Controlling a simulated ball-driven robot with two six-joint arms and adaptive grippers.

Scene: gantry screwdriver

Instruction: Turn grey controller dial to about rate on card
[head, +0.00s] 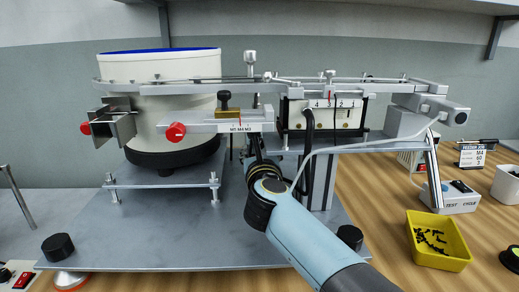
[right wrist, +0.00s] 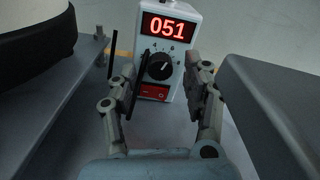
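The grey controller (right wrist: 178,30) stands ahead of my right gripper in the right wrist view. Its red display reads 051, and its black dial (right wrist: 159,67) sits below, with a pale pointer mark and numbers around it. My right gripper (right wrist: 161,80) is open, its two fingers on either side of the dial in the picture; I cannot tell whether they touch it. In the head view my right arm hides most of that gripper, and I cannot make out the controller. The card (head: 471,156) at the far right shows M4, 60 and 3. My left gripper is out of view.
The white bowl feeder (head: 160,95) and its rail (head: 225,127) stand on a grey base plate (head: 140,230). A yellow tray (head: 440,258) of black screws and a test cycle box (head: 455,201) lie to the right. A grey block (right wrist: 265,110) flanks the gripper's right.

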